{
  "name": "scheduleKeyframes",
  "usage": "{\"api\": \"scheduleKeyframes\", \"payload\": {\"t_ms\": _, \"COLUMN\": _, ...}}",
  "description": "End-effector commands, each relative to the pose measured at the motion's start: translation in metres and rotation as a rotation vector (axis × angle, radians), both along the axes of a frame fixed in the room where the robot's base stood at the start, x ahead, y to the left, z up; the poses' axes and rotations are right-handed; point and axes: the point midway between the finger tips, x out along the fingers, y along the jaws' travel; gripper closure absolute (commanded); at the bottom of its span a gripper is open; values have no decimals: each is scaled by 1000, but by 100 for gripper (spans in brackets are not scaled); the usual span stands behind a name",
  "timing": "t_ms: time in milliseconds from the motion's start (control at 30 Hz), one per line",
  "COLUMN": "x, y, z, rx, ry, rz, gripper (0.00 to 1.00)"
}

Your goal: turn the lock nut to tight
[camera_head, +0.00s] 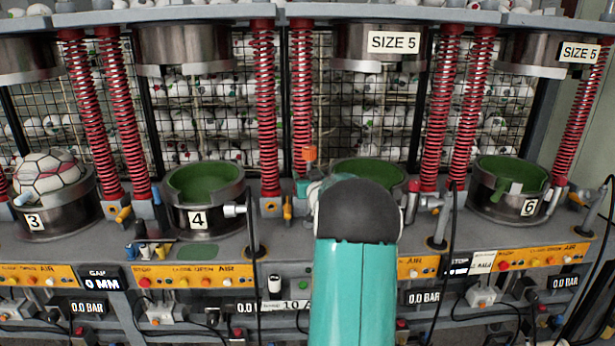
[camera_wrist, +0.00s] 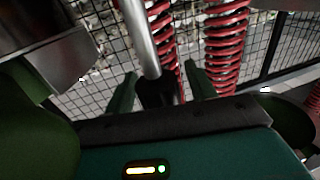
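My gripper shows in the wrist view (camera_wrist: 160,72) as two dark green fingers standing apart. A bright metal rod (camera_wrist: 143,40) rises between them out of a black collar (camera_wrist: 157,91). The rod does not touch the fingertips; I cannot tell whether the collar touches the fingers lower down. In the head view, my teal arm hides most of the gripper, by the press bowl (camera_head: 372,168) right of bowl 4. A small orange piece (camera_head: 309,153) stands above the gripper there. I cannot identify the lock nut for certain in either view.
Bowl 4 (camera_head: 203,190) is left of my arm, and bowl 6 (camera_head: 508,190) is at right. Bowl 3 (camera_head: 57,215) holds a ball (camera_head: 48,174). Red spring columns (camera_head: 301,90) flank the presses. Upper rings (camera_head: 380,50) hang above. Black cables (camera_head: 252,190) hang in front.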

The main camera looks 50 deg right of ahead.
Motion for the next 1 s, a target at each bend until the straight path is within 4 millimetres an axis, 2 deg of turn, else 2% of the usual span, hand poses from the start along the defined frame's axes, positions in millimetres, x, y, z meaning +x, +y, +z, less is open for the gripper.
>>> {"api": "scheduleKeyframes", "payload": {"t_ms": 233, "x": -1, "y": 1, "z": 0, "rx": 0, "ry": 0, "rz": 0, "gripper": 45}}
{"api": "scheduleKeyframes", "payload": {"t_ms": 367, "x": -9, "y": 7, "z": 0, "rx": 0, "ry": 1, "rz": 0, "gripper": 45}}
{"api": "scheduleKeyframes", "payload": {"t_ms": 800, "x": -83, "y": 61, "z": 1, "rx": 0, "ry": 1, "rz": -1, "gripper": 45}}
{"api": "scheduleKeyframes", "payload": {"t_ms": 1000, "x": -106, "y": 79, "z": 0, "rx": 0, "ry": 1, "rz": -1, "gripper": 45}}
